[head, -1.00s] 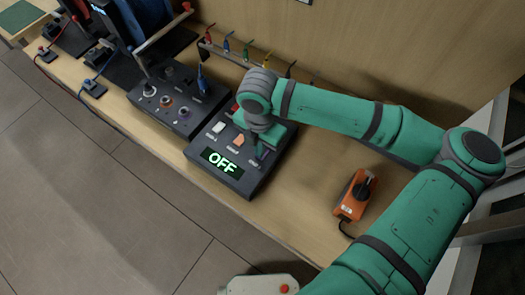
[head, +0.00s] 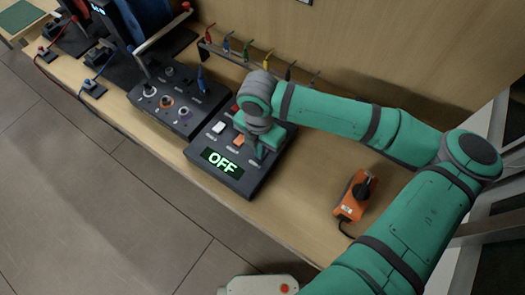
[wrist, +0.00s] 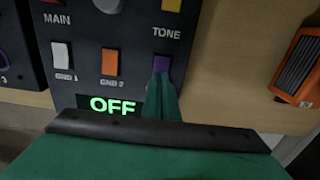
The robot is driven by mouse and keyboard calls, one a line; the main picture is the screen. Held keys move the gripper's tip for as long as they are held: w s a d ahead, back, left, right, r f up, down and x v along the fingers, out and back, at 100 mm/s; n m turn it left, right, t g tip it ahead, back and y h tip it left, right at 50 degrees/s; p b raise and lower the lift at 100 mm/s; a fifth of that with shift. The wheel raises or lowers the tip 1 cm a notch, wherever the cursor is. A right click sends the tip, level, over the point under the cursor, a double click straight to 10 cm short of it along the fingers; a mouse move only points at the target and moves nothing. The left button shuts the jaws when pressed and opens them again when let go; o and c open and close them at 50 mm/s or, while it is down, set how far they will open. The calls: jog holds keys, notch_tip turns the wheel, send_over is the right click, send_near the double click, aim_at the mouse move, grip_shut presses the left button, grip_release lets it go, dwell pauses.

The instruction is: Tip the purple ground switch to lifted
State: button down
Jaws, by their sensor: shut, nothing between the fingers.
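The purple ground switch (wrist: 162,64) shows in the wrist view at the right end of a row of rockers, below the label TONE. My gripper (wrist: 161,84) is shut, its fingertips at the lower edge of the purple switch; I cannot tell whether they touch it. In the head view my gripper (head: 259,151) is over the right part of the dark switch box (head: 225,185), and the arm hides the purple switch there. The box's display (head: 222,161) reads OFF in green.
A white rocker (wrist: 62,56) and an orange rocker (wrist: 109,62) sit left of the purple one. A yellow control (wrist: 172,4) is above it. An orange handheld device (head: 353,197) lies to the right on the bench. Another dark panel with knobs (head: 178,98) stands to the left.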

jog(key=shift+f, duration=0.3)
notch_tip(320, 180, up, 7)
dwell(1.2)
dwell(0.4)
